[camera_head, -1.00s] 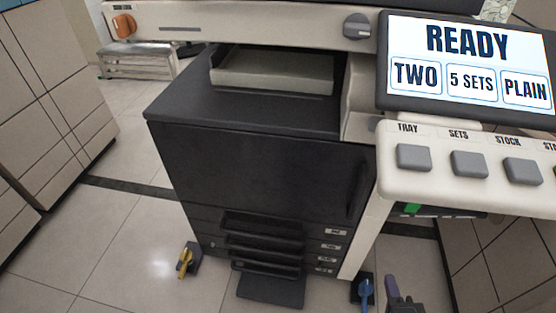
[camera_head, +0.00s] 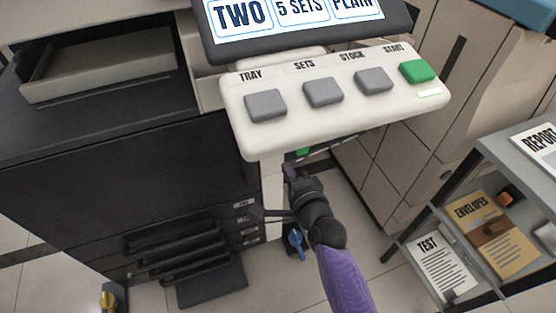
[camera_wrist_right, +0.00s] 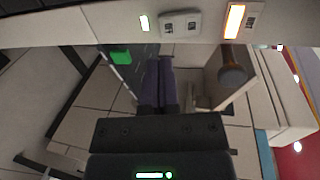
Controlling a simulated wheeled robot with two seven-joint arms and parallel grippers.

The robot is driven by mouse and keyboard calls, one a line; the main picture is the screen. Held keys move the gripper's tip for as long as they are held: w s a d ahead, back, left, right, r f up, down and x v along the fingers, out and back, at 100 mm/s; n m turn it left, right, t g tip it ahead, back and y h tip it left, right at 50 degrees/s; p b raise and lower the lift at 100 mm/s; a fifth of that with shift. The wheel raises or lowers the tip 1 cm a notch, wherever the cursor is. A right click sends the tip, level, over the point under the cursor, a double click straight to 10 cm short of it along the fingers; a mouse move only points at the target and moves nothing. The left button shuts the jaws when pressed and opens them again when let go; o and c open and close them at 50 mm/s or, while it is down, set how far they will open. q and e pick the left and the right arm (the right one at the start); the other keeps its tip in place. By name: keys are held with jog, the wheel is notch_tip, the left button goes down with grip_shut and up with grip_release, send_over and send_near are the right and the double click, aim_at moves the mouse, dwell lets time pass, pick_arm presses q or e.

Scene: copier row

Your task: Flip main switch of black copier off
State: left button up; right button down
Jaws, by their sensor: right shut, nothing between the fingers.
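The black copier (camera_head: 120,190) fills the left of the head view, with its cream button panel (camera_head: 335,95) on the right. In the wrist view, a grey plate with two small rocker-like parts (camera_wrist_right: 180,25) sits on a pale face. I cannot tell which way any switch is set. My right gripper (camera_head: 290,171) is below the button panel, shut and empty. Its purple fingers (camera_wrist_right: 158,83) point toward that pale face, apparently apart from it. My left gripper is out of view.
A green part (camera_head: 302,152) shows under the panel. Blue (camera_head: 295,241) and yellow (camera_head: 108,300) levers stand by the copier's foot. A grey shelf (camera_head: 500,150) with papers and envelopes stands at right, beside beige cabinets (camera_head: 420,130). Some floor between is clear.

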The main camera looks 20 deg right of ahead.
pick_arm(q)
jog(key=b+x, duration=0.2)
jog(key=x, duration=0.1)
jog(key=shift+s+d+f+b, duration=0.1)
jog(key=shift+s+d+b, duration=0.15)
jog(key=shift+b, duration=0.15)
pick_arm(e)
jog(key=w, duration=0.2)
jog(key=w+f, duration=0.1)
jog(key=w, duration=0.2)
jog(key=shift+w, duration=0.35)
